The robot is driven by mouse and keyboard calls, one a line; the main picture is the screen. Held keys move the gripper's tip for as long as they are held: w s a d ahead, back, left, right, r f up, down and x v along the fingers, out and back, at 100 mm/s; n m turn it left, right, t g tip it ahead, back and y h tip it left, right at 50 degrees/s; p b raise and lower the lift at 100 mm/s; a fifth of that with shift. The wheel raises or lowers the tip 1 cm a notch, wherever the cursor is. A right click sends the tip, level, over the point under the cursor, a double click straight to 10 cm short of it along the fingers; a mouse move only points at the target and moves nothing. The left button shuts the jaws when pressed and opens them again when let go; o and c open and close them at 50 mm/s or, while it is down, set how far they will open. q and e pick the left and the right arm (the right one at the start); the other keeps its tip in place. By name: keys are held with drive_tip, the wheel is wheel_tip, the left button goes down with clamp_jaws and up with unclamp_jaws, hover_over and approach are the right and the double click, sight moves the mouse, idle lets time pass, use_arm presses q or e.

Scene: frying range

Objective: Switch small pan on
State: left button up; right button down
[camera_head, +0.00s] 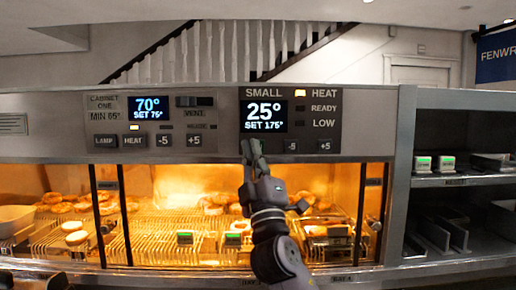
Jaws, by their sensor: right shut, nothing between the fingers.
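The small pan's control panel (313,128) is on the front of the range and is labelled SMALL. Its display (265,116) reads 25° with SET 175° below. The -5 button (291,145) and +5 button (325,145) show along the panel's bottom row. My right gripper (252,146) is shut and empty, pointing up, with its fingertips at the left end of that row. The fingertips cover whatever is there; I cannot tell whether they touch it. My left gripper is not in view.
The cabinet panel (108,118) to the left reads 70°, SET 75°. Below is a lit glass-fronted cabinet with food on wire racks (160,244). Dark shelves (450,182) with small green-labelled items stand at right.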

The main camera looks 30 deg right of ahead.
drive_tip(key=s+a+p, duration=0.1)
drive_tip(key=s+a, duration=0.1)
drive_tip(key=s, duration=0.3)
drive_tip(key=shift+s+a, duration=0.25)
drive_tip(key=shift+a, duration=0.1)
